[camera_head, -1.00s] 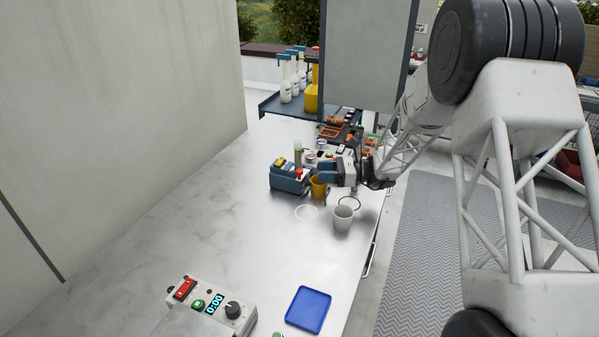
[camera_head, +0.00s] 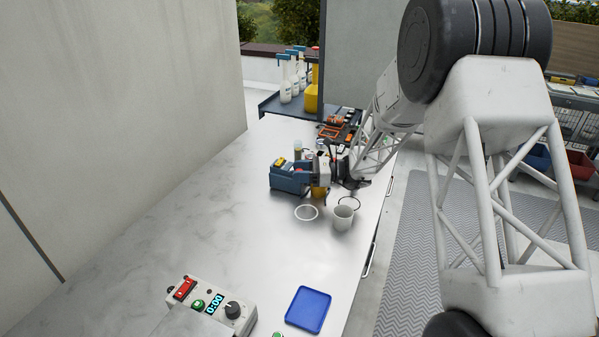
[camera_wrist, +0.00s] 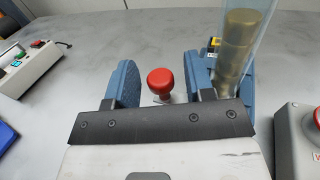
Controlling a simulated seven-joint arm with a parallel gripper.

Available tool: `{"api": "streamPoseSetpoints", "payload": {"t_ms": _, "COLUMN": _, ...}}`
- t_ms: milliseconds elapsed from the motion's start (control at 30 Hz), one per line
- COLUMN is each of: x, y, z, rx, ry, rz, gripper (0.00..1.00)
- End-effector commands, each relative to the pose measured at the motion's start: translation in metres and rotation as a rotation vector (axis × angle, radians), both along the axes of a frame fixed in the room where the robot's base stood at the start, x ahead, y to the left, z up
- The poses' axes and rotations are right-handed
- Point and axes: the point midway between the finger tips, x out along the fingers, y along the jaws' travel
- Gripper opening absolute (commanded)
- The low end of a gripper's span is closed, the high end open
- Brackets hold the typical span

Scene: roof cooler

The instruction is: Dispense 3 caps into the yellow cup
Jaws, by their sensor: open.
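The blue dispenser (camera_head: 283,180) stands on the bench in the head view. Its clear tube with a stack of brass-coloured caps (camera_wrist: 236,45) shows at the upper right of the wrist view. A red push knob (camera_wrist: 160,82) lies between my finger pads in the wrist view. My gripper (camera_wrist: 161,84) is open, one blue pad on each side of the knob, with nothing held; whether it touches the knob I cannot tell. In the head view my gripper (camera_head: 310,178) covers the dispenser's right side. The yellow cup (camera_head: 319,194) is mostly hidden beneath it.
A timer box (camera_head: 213,306) and blue tray (camera_head: 308,309) are nearer. The left of the bench is clear.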

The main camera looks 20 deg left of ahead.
Motion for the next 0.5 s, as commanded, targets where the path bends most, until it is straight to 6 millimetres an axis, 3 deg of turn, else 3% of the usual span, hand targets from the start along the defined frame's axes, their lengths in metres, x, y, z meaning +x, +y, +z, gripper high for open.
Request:
{"api": "streamPoseSetpoints", "payload": {"t_ms": 333, "x": -0.0007, "y": 0.0018, "z": -0.0004, "rx": 0.0, "ry": 0.001, "rz": -0.001, "gripper": 0.47}}
{"api": "streamPoseSetpoints", "payload": {"t_ms": 500, "x": -0.0007, "y": 0.0018, "z": -0.0004, "rx": 0.0, "ry": 0.001, "rz": -0.001, "gripper": 0.21}}
